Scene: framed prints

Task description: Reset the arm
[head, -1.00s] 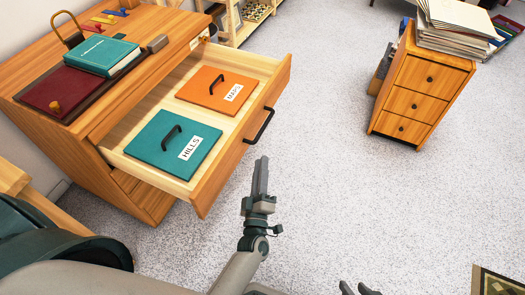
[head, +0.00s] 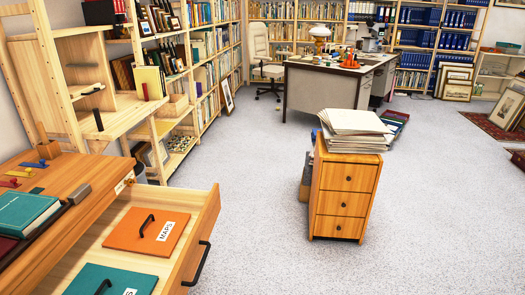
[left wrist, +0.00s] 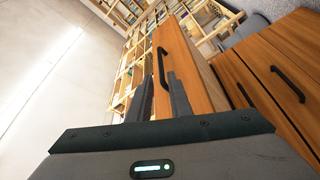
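In the head view my arms are out of the picture. In the left wrist view my left gripper (left wrist: 160,82) points toward a wooden drawer front with a dark handle (left wrist: 162,67). Its two dark fingers stand apart with a gap between them, and nothing shows held in it. In the head view the pulled-out drawer (head: 207,222) shows at the lower left, its black handle (head: 197,264) on the front. In it lie an orange lid marked MAPS (head: 132,226) and a teal lid marked HILLS (head: 85,284), partly cut off. My right gripper is not in view.
A small wooden cabinet (head: 345,188) with stacked papers (head: 352,122) stands mid-floor. A desk (head: 330,97) and a pale chair (head: 258,52) are farther back. Shelves line the left and back. Grey floor (head: 440,220) is open to the right of the drawer.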

